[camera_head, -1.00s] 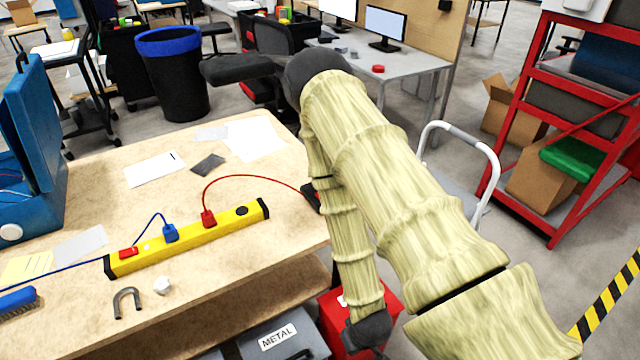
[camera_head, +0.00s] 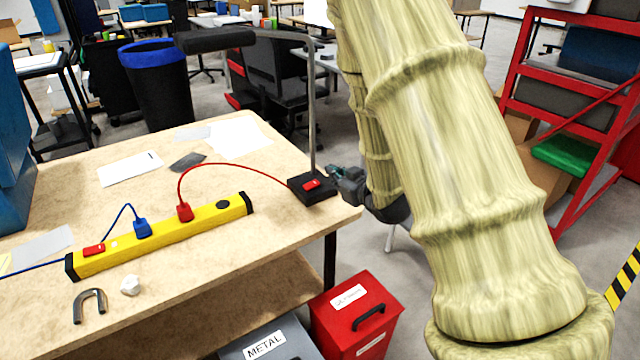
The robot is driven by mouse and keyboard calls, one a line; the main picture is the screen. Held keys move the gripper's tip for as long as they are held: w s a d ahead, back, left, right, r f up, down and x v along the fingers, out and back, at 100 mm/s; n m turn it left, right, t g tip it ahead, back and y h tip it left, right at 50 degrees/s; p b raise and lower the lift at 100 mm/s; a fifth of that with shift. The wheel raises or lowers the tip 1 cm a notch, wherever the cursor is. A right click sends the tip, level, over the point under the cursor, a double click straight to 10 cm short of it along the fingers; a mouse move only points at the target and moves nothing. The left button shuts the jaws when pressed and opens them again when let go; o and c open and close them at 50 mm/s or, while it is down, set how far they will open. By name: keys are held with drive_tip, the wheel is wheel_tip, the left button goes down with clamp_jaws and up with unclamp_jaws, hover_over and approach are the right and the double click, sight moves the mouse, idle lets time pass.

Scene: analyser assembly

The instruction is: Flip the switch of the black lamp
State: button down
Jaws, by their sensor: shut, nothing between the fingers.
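The black lamp (camera_head: 314,100) stands at the right end of the wooden table, with a thin upright pole and a long dark head reaching left. Its black base (camera_head: 303,196) carries a red switch (camera_head: 312,184) on top. A red cable runs from the base to the yellow power strip (camera_head: 165,236). My gripper (camera_head: 334,174) is small in view, just right of the lamp base, pointing left at about the base's height. Its fingers look closed and empty. I cannot tell whether it touches the base.
The power strip has its own red switch (camera_head: 94,249) and a blue plug (camera_head: 142,228). A magnet (camera_head: 90,304), a white lump (camera_head: 130,285) and papers lie on the table (camera_head: 240,265). A red bin (camera_head: 357,315) stands below its right edge. A red shelf (camera_head: 565,110) is at right.

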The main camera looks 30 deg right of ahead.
drive_tip(key=p, duration=0.2)
hover_over(321, 189)
drive_tip(key=a, duration=0.1)
drive_tip(key=shift+s+a+f, duration=0.1)
drive_tip(key=shift+a+f, duration=0.1)
drive_tip(key=shift+f, duration=0.9)
drive_tip(key=f, duration=0.2)
drive_tip(key=shift+w+d+f, duration=0.15)
drive_tip(key=shift+w+f, duration=0.1)
drive_tip(key=shift+f, duration=0.05)
drive_tip(key=shift+d+f, duration=0.1)
drive_tip(key=shift+f, duration=0.65)
drive_tip(key=shift+d+f+m, duration=0.25)
drive_tip(key=shift+f+m, duration=0.15)
drive_tip(key=shift+m, duration=0.1)
drive_tip(key=shift+d+f+m+y+p, duration=0.3)
drive_tip(key=shift+m+y+p, duration=0.1)
drive_tip(key=shift+m, duration=0.3)
drive_tip(key=shift+s+f, duration=0.1)
drive_tip(key=shift+f, duration=0.05)
